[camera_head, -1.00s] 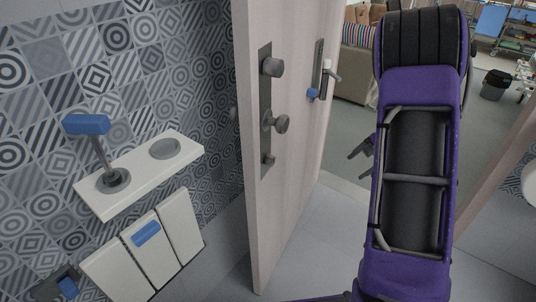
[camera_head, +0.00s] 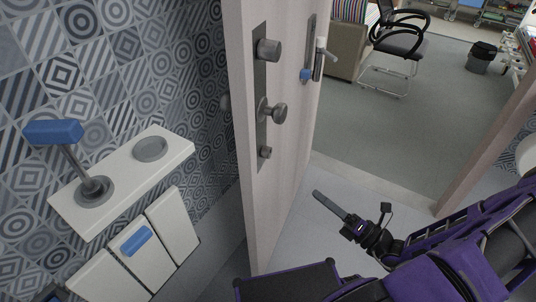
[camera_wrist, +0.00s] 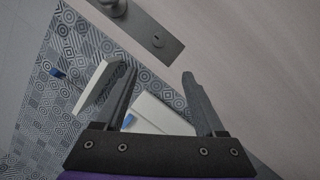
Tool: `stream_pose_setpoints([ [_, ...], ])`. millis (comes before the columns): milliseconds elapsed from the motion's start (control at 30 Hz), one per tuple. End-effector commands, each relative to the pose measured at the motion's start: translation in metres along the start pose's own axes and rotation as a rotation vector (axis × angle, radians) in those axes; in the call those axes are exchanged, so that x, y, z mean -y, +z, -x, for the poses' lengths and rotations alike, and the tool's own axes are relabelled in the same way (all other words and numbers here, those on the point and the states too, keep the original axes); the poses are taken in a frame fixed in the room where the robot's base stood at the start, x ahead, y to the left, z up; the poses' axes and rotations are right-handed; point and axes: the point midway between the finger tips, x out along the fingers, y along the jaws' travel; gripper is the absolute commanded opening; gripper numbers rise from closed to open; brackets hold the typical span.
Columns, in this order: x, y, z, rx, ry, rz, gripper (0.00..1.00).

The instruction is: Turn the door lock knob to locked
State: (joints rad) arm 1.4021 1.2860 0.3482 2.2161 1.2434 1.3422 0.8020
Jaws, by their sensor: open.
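My gripper (camera_head: 333,204) is low, right of the door, apart from the knobs. In the wrist view my gripper (camera_wrist: 158,73) is open and empty.
A white shelf (camera_head: 122,180) with a blue-headed fixture (camera_head: 53,132) is on the tiled wall. A chair (camera_head: 400,45) and bin (camera_head: 480,60) stand beyond the open doorway.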

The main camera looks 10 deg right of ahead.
Motion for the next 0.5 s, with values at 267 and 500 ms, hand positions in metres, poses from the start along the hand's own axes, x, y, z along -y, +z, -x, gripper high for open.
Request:
stream_pose_setpoints([
  [267,-0.003,0.003,-0.028,0.018,0.011,-0.015,0.72],
  [500,-0.003,0.002,-0.080,0.015,0.010,-0.014,0.72],
])
